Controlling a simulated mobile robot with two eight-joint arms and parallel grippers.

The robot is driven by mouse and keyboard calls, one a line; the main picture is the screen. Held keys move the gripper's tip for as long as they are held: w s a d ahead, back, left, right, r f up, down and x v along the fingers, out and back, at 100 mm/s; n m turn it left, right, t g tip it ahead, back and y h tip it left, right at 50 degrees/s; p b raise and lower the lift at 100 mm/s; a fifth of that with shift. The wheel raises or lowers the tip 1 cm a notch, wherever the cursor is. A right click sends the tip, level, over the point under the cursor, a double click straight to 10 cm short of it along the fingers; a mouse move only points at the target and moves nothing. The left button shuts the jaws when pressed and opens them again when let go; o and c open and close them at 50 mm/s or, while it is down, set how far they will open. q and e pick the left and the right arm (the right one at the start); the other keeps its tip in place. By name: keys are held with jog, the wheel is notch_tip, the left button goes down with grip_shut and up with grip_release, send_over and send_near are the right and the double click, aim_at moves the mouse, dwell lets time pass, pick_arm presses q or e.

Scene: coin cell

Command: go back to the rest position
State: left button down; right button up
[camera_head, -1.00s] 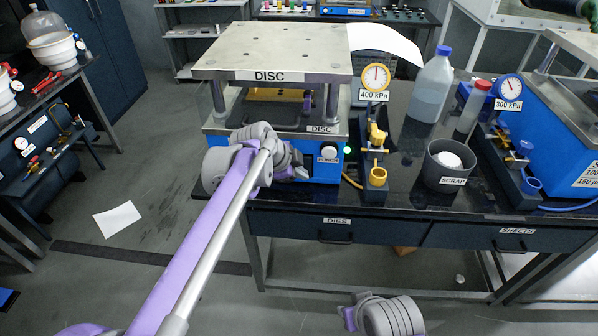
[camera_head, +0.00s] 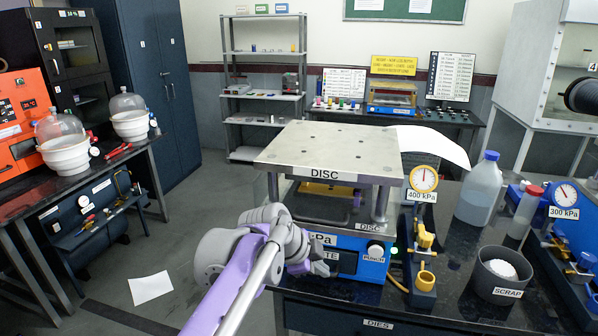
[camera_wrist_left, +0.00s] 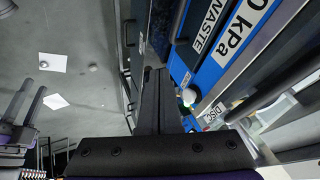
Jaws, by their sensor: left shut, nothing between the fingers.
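My left gripper (camera_head: 322,268) is in front of the blue lower body of the DISC press (camera_head: 330,172), left of the PUNCH button (camera_head: 376,250). It covers part of the WASTE label and the kPa label. In the left wrist view its dark fingers (camera_wrist_left: 156,75) lie together with nothing between them. The blue press front with the WASTE (camera_wrist_left: 208,38) label is beside them to the right. Whether the fingers touch the press I cannot tell.
The black bench holds a 400 kPa gauge (camera_head: 424,179), a wash bottle (camera_head: 479,190), a SCRAP cup (camera_head: 499,278) and a second gauge (camera_head: 565,194). Open floor with a white sheet (camera_head: 152,288) lies left. A side bench (camera_head: 100,170) carries glass domes.

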pick_arm(q)
jog(key=s+a+f+n+y+p, duration=0.1)
jog(key=s+a+f+n+y, duration=0.1)
jog(key=s+a+f+n, duration=0.2)
jog(key=s+a+f+n+y+p, duration=0.1)
jog(key=s+a+f+n+y, duration=0.1)
jog(key=s+a+f+n, duration=0.3)
jog(key=s+a+f+n+t+y+p, duration=0.1)
jog(key=s+a+f+n, duration=0.3)
jog(key=s+a+n, duration=0.6)
jog(key=s+a+p, duration=0.1)
jog(key=s+a, duration=0.5)
jog(key=shift+a+f+y, duration=0.35)
jog(key=shift+y, duration=0.05)
